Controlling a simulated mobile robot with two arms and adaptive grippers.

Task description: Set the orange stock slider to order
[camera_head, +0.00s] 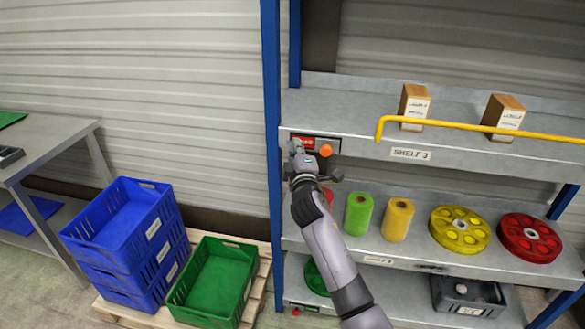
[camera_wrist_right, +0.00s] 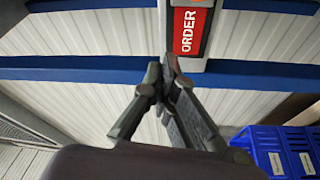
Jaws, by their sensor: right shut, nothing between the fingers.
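The orange stock slider (camera_head: 326,150) sits at the right end of a small dark panel on the front edge of the top shelf. To its left a red label (camera_head: 303,142) is uncovered; in the right wrist view the label (camera_wrist_right: 188,32) reads ORDER. A bit of orange shows at the top edge of that view, beyond the label. My right gripper (camera_head: 296,147) is at the left end of the panel, left of the slider and apart from it. Its fingertips (camera_wrist_right: 168,66) are closed together with nothing between them. My left gripper is out of view.
A yellow rail (camera_head: 470,127) runs in front of the top shelf (camera_head: 370,110), right of the panel. A blue post (camera_head: 271,110) stands just left of the gripper. Green and yellow spools (camera_head: 398,220) stand on the shelf below. Blue crates (camera_head: 125,225) are at lower left.

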